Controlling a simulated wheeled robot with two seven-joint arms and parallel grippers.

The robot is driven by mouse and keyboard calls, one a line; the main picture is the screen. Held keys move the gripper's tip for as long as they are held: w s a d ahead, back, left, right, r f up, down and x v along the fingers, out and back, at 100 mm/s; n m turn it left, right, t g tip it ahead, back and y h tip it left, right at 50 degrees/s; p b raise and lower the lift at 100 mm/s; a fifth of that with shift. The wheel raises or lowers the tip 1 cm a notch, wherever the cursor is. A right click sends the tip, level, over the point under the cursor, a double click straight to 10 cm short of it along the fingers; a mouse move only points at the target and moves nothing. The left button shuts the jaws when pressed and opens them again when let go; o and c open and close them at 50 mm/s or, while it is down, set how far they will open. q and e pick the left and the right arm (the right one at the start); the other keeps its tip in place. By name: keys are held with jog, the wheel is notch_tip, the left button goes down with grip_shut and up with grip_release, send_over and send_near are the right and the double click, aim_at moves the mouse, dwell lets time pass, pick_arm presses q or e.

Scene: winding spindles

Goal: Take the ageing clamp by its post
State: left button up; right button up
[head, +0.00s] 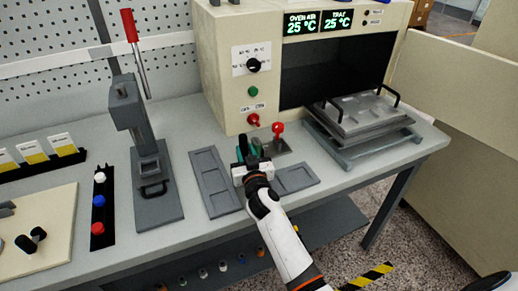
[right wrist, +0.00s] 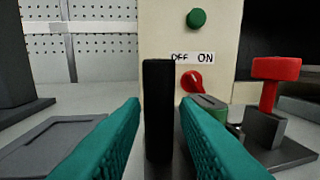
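The ageing clamp shows as an upright black post (right wrist: 158,85) in the right wrist view; its base is hidden. In the head view the top of the post (head: 243,146) shows just beyond my right gripper (head: 251,156). In the right wrist view the teal fingers of my right gripper (right wrist: 161,112) are open, one on each side of the post. Narrow gaps show between post and fingers, so I see no grip. My left gripper is not in view.
A red-knobbed fixture (head: 277,132) stands close right of the post. The oven (head: 232,75) with its red switch (head: 253,120) is behind. Grey trays (head: 213,182) lie at either side. A rack with black handles (head: 360,122) stands at right, a lever press (head: 150,170) at left.

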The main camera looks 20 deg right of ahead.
aim_at(244, 147)
jog(key=w, duration=0.3)
jog(key=shift+w+d, duration=0.2)
jog(key=shift+w, duration=0.2)
jog(key=shift+s+r, duration=0.1)
jog(key=shift+r, duration=0.1)
grip_shut()
